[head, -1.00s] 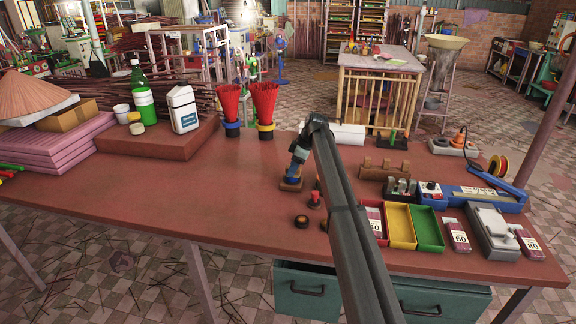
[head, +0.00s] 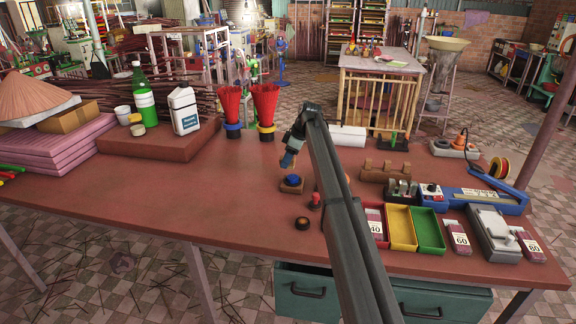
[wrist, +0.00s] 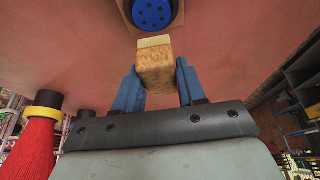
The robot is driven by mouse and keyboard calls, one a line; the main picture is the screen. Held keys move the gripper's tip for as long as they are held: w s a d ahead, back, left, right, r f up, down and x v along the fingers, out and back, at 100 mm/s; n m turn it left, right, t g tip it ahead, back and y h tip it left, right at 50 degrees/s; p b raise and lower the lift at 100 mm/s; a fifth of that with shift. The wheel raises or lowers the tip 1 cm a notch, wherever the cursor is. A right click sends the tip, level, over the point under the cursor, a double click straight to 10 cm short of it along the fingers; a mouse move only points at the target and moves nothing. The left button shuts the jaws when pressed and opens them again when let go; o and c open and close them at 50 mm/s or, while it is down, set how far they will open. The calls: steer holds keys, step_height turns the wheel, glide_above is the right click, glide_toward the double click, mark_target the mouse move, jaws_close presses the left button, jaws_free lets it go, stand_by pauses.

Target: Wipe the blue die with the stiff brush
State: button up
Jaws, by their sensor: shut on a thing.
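The blue die (head: 292,180) is a round disc with small holes, seated on a brown block on the table. It also shows at the top of the wrist view (wrist: 152,12). My gripper (head: 289,157) is above the die in the head view, with a gap between them. In the wrist view its two blue fingers (wrist: 158,88) are shut on the stiff brush (wrist: 156,68), a tan wooden block with a paler strip at its far end. The brush points toward the die; its bristles cannot be made out clearly.
A dark round piece (head: 302,223) and a small red-topped piece (head: 315,201) stand in front of the die. Red incense bundles (head: 265,103) stand behind it. Yellow (head: 400,226) and green (head: 428,230) trays lie to the right. The table left of the die is clear.

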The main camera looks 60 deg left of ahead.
steer(key=shift+r, duration=1.95)
